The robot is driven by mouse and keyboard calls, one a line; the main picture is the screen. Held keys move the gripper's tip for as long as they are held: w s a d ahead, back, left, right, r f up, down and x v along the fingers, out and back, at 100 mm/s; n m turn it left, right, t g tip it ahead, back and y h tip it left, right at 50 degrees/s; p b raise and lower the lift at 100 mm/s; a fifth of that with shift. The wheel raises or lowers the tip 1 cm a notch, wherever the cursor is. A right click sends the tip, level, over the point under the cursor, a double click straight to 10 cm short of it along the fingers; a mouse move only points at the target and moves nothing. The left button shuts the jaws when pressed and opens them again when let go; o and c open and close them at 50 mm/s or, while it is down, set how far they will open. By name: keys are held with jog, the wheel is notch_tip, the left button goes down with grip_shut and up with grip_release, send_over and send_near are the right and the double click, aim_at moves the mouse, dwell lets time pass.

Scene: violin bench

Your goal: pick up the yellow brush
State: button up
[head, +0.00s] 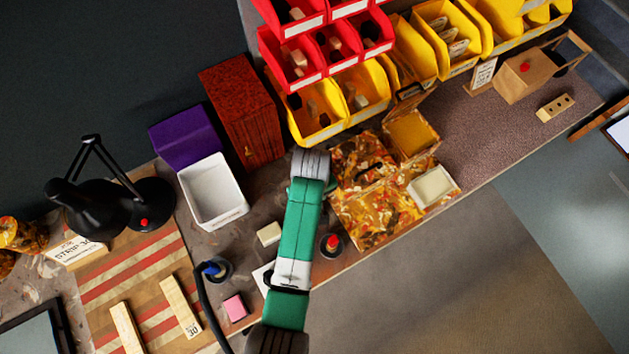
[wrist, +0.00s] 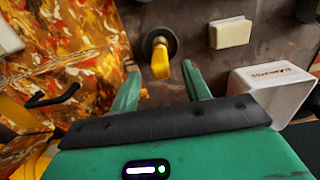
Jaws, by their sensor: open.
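The yellow brush (wrist: 160,62) shows in the wrist view at upper centre, at a dark round holder (wrist: 159,42) on the bench. Its yellow end points toward my gripper. My gripper (wrist: 162,82) is open, with its two green fingers apart and nothing between them. The brush lies just beyond the fingertips, about in line with the gap, and appears apart from them. In the head view I cannot make out the brush; my arm covers part of that area.
A cream block (wrist: 230,33) and a white bin (wrist: 275,90) stand right of the brush in the wrist view. A paint-splashed box (wrist: 85,30) is left. In the head view, a dark pot with a red top (head: 332,243) and a blue-topped pot (head: 214,268) stand near my arm.

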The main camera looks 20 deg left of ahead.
jog(key=f, duration=0.2)
jog(key=f+b, duration=0.1)
jog(key=f, duration=0.2)
jog(key=shift+w+a, duration=0.1)
jog(key=shift+a, duration=0.1)
grip_shut()
notch_tip(320, 180, up, 10)
jog(key=shift+p, duration=0.9)
